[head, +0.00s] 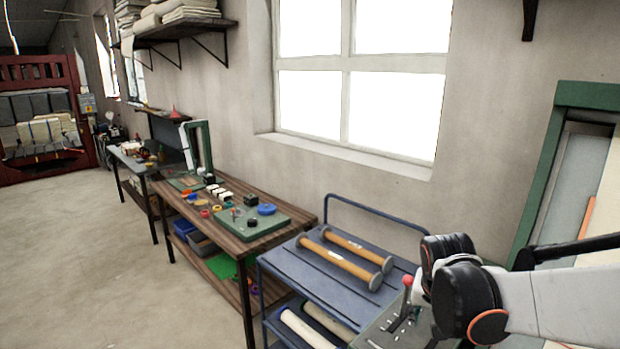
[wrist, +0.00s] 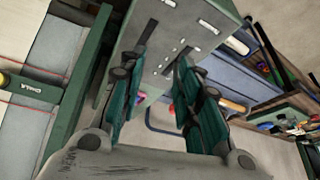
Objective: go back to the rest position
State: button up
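My gripper (wrist: 166,45) shows in the wrist view with its two green-padded fingers apart and nothing between them. It is over a grey-green panel with slots (wrist: 205,15). In the head view my arm reaches in at the right edge, beside the blue cart; the gripper's fingers cannot be made out there. No cloth is seen in or touching the gripper.
A blue cart (head: 292,268) with wooden rollers (head: 340,259) stands left of my arm. A green-framed machine (head: 548,165) is at the right, and its frame shows in the wrist view (wrist: 78,90). A wooden workbench (head: 222,237) holds small items. The floor (head: 70,250) at left is clear.

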jog(key=s+a+f+n+t+y+b, duration=0.1)
jog(key=s+a+f+n+b, duration=0.1)
jog(key=s+b, duration=0.3)
jog(key=s+a+f+n+t+y+b, duration=0.1)
jog(key=s+b, duration=0.5)
jog(key=s, duration=0.7)
jog(key=a+f+n, duration=0.1)
jog(key=a+n, duration=0.1)
jog(key=a, duration=0.1)
jog(key=shift+f+n+t, duration=0.35)
jog(key=shift+n+t, duration=0.05)
